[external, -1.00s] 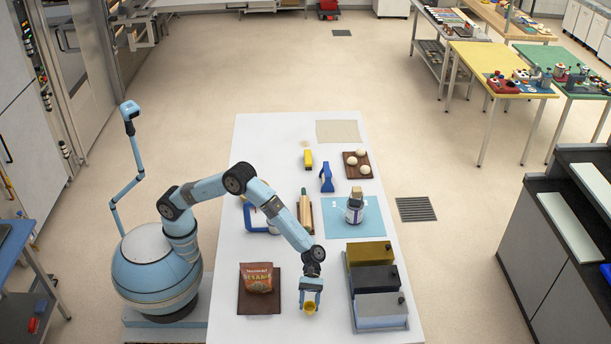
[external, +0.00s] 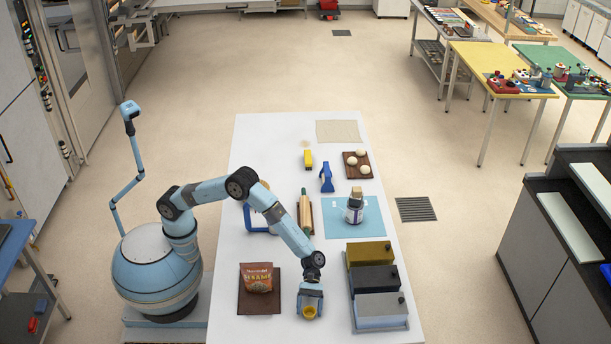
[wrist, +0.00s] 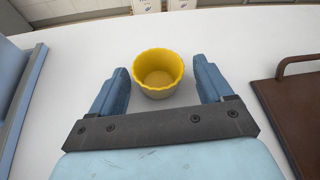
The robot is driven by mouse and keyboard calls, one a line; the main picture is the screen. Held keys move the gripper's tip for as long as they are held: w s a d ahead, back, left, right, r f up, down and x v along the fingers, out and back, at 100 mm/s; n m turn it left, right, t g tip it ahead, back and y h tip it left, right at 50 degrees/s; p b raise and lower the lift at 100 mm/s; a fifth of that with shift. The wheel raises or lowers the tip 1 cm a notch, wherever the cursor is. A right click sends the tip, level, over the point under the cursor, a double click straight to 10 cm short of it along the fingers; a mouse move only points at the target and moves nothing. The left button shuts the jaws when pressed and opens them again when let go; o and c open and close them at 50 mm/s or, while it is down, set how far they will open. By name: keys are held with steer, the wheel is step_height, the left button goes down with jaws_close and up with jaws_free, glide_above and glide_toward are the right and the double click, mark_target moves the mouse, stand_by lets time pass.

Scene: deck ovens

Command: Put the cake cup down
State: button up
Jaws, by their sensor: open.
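The cake cup (wrist: 158,75) is yellow with a scalloped rim and a paler lower part. In the wrist view it stands upright and empty on the white table, between and just beyond my two blue fingertips. My gripper (wrist: 160,84) is open, with a gap showing on both sides of the cup. In the external view the cup (external: 309,311) is at the near end of the table, at the jaws of my gripper (external: 310,301).
A brown board (external: 245,302) with a sesame bag (external: 257,278) lies to the left. Several lidded bins (external: 377,279) stand close on the right. A blue mat (external: 340,229) with a jar (external: 354,212) lies farther back. White table (external: 270,329) is bare around the cup.

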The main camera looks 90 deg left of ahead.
steer(key=v, duration=1.1)
steer(key=shift+a+r, duration=0.15)
steer(key=shift+a, duration=0.05)
steer(key=shift+a+r, duration=0.4)
steer(key=shift+a, duration=0.05)
steer(key=s+a+r+m+t+y, duration=0.1)
steer(key=s+a+r+m+y, duration=0.3)
steer(key=s+a+r, duration=0.55)
steer(key=s+a+r+m+t+y, duration=0.2)
steer(key=s+a+r+m, duration=0.45)
steer(key=a+r, duration=0.55)
steer(key=s+a+m+t+y, duration=0.4)
steer(key=s+a+m+y, duration=0.3)
steer(key=s+a, duration=1.7)
steer(key=shift+s+a+m, duration=0.25)
steer(key=shift+s+m, duration=0.1)
steer(key=shift+s, duration=0.65)
steer(key=shift+f, duration=0.15)
